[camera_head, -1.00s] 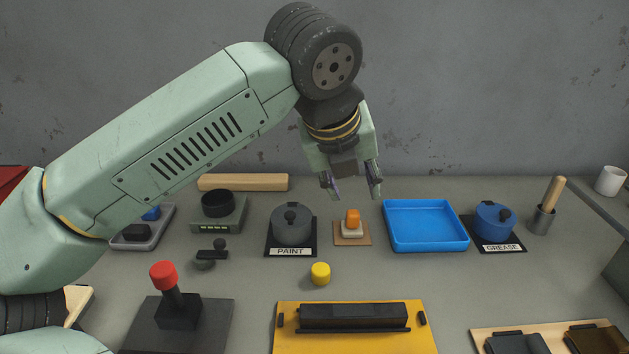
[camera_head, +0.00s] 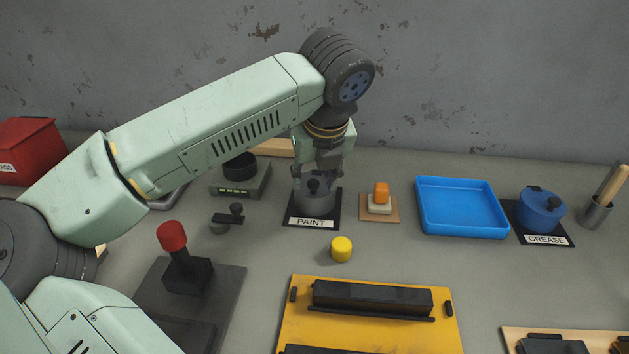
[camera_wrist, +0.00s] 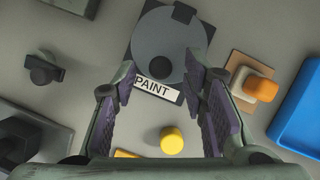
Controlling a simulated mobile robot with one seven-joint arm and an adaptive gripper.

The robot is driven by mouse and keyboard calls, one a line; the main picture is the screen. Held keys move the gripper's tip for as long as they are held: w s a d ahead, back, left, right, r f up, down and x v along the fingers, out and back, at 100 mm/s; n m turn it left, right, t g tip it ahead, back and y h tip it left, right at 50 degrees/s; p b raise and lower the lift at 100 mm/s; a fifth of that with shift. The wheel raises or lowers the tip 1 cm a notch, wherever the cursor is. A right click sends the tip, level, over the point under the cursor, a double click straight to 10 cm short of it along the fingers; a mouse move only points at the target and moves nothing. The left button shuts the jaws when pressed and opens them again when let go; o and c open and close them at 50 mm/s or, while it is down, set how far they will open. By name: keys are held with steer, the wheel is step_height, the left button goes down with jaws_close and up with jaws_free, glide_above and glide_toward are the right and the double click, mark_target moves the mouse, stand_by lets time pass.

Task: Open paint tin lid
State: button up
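The grey paint tin (camera_head: 316,200) stands on a black mat labelled PAINT, with a round lid and a dark knob on top. In the wrist view, the lid (camera_wrist: 150,40) shows from above, with its knob (camera_wrist: 160,67) between my fingertips. My gripper (camera_head: 321,176) points down over the tin, close above the lid. In the wrist view, my gripper (camera_wrist: 162,72) has its fingers apart and nothing is held. I cannot tell whether a fingertip touches the tin. The lid sits on the tin; the inside is hidden.
A yellow cylinder (camera_head: 341,249) stands in front of the tin. An orange-topped block (camera_head: 381,192) and a blue tray (camera_head: 461,222) are to its right. A blue grease tin (camera_head: 541,209) is farther right. A black lever-like part (camera_head: 228,218) lies to the left.

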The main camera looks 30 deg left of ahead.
steer(key=shift+w+a+f, duration=0.1)
steer(key=shift+f, duration=0.2)
steer(key=shift+c, duration=0.5)
jaws_close()
